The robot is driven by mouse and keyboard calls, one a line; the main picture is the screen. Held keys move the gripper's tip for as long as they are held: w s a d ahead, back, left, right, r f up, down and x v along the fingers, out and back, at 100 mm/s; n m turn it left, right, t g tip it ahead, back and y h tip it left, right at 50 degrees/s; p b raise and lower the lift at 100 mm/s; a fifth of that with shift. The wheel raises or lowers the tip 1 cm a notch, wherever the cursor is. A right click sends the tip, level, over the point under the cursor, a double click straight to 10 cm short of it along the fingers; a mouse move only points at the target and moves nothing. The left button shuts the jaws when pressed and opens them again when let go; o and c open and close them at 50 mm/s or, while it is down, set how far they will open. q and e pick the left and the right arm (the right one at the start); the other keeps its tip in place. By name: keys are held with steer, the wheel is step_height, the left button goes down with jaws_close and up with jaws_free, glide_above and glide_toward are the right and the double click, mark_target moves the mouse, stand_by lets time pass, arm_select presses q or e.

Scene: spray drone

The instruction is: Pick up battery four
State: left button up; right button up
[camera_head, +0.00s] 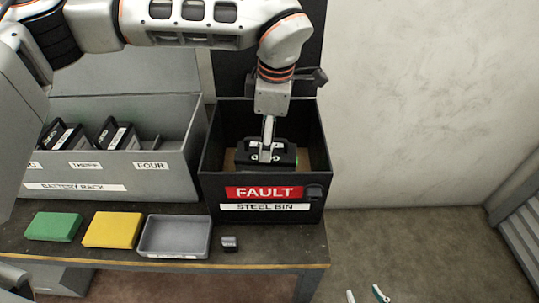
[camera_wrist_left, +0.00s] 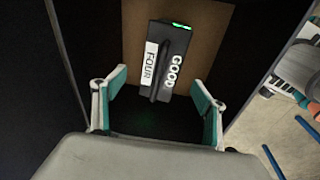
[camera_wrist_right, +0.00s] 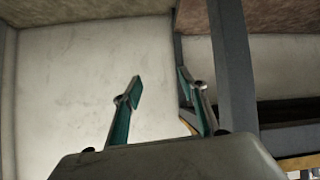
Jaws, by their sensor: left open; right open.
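Battery four (camera_wrist_left: 157,88) is a black block with a handle, white FOUR and GOOD labels and a green light. It lies inside the black steel bin (camera_head: 318,148), on a brown floor panel (camera_wrist_left: 212,30); it also shows in the head view (camera_head: 285,156). My left gripper (camera_head: 268,128) reaches down into the bin above the battery. In the left wrist view its open fingers stand apart near the handle end, with nothing held. My right gripper (camera_head: 366,295) is open and empty, low in the head view, away from the bench.
A grey battery rack (camera_head: 180,185) left of the bin holds other black batteries; its FOUR place looks empty. Green (camera_head: 54,227) and yellow (camera_head: 112,230) blocks, a grey tray (camera_head: 175,254) and a small dark object (camera_head: 229,243) line the bench front. The bin walls surround my left gripper.

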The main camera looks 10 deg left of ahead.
mark_target(284, 157)
arm_select(q)
steer(key=shift+s+a+f, duration=0.1)
steer(key=shift+s+f, duration=0.05)
steer(key=shift+f, duration=0.35)
steer(key=shift+a+f, duration=0.1)
steer(key=shift+f, duration=0.7)
steer(key=f, duration=0.4)
steer(key=shift+w+a+f, duration=0.1)
steer(key=shift+w+a, duration=0.15)
steer(key=shift+w, duration=0.05)
steer(key=shift+w+f, duration=0.1)
steer(key=shift+f, duration=0.25)
steer(key=c, duration=1.9)
steer(key=shift+w+r, duration=0.1)
steer(key=shift+r, duration=0.1)
jaws_close()
arm_select(e)
steer(key=shift+s+f, duration=0.15)
steer(key=shift+s, duration=0.25)
arm_select(q)
steer(key=shift+r, duration=0.1)
